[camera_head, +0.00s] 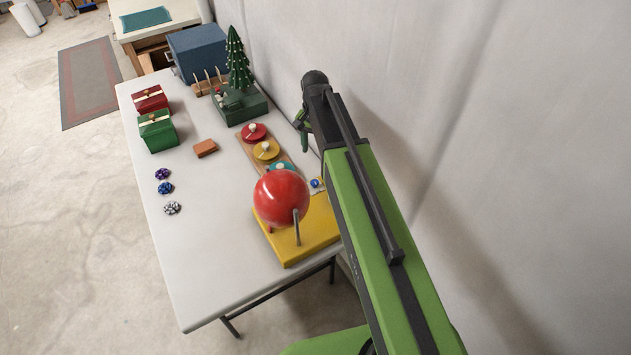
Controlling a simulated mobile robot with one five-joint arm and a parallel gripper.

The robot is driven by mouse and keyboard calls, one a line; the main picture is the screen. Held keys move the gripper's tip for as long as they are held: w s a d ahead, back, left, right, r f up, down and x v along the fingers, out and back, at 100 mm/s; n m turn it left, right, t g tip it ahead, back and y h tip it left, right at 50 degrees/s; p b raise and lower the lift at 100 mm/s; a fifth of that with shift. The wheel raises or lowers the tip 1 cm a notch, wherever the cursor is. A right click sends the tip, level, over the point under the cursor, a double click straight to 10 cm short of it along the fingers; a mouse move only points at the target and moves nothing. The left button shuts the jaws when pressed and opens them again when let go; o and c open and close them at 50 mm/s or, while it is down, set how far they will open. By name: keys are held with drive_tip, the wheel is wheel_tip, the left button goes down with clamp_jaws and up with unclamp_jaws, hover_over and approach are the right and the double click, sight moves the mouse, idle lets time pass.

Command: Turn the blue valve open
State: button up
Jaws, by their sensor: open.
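A small blue part (316,183) on a pale patch shows at the back of a yellow base (310,232), just left of my arm. It may be the blue valve; it is too small to tell its shape or how far it is turned. A big red ball (281,197) on the same base stands in front of it. My gripper (303,133) is open, at the far end of my green arm, above the table's right edge by the wall. It is empty as far as I can see and apart from the blue part. My arm hides part of the table's right side.
A wooden board carries red (253,133), yellow (266,150) and teal (280,168) knobbed discs. Red (150,100) and green (158,131) boxes, a brick (205,148) and a small tree (238,62) stand farther back. The wall is close right. The table's front left (205,260) is clear.

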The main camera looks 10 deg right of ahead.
sight(315, 181)
wheel_tip(315, 181, down, 16)
drive_tip(key=b, duration=1.5)
clamp_jaws()
